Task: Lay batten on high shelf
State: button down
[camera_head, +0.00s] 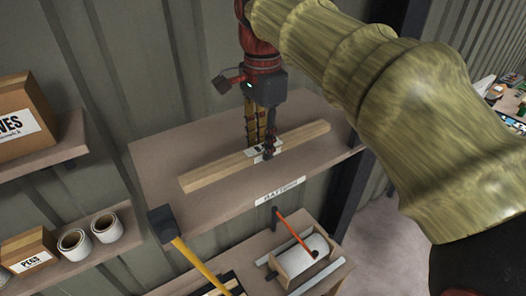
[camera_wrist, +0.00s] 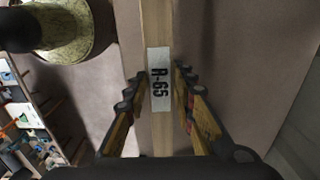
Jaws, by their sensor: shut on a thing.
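The batten (camera_head: 220,172) is a long pale wooden bar lying lengthwise over the high shelf (camera_head: 170,150), close to its surface. I cannot tell for certain whether it touches the board. My gripper (camera_head: 262,152) points down from above and is shut on the batten near its middle. In the wrist view the batten (camera_wrist: 156,30) runs between my gripper's two fingers (camera_wrist: 160,95), with a white label reading R-65 (camera_wrist: 159,80) between them. The shelf's front edge bears a white label (camera_head: 279,190) that seems to read BATTENS.
A lower shelf at left holds a PEGS box (camera_head: 28,250) and white cups (camera_head: 105,226). A cardboard box (camera_head: 20,118) stands on a shelf above it. A yellow-handled tool (camera_head: 195,262) and a roll in a holder (camera_head: 302,258) are below. Bare board shows around the batten.

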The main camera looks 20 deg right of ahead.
aim_at(263, 166)
jog(key=shift+w+d+f, duration=0.2)
jog(key=shift+w+f, duration=0.15)
jog(key=shift+f, duration=0.1)
jog(key=shift+w+d+f+p, duration=0.15)
jog(key=shift+f+p, duration=0.25)
jog(key=shift+f, duration=1.4)
jog(key=shift+f, duration=0.15)
jog(key=c, duration=1.5)
grip_release()
jog(key=shift+c, duration=0.2)
jog(key=shift+o, duration=0.2)
notch_tip(263, 166, up, 12)
jog(key=shift+r, duration=0.15)
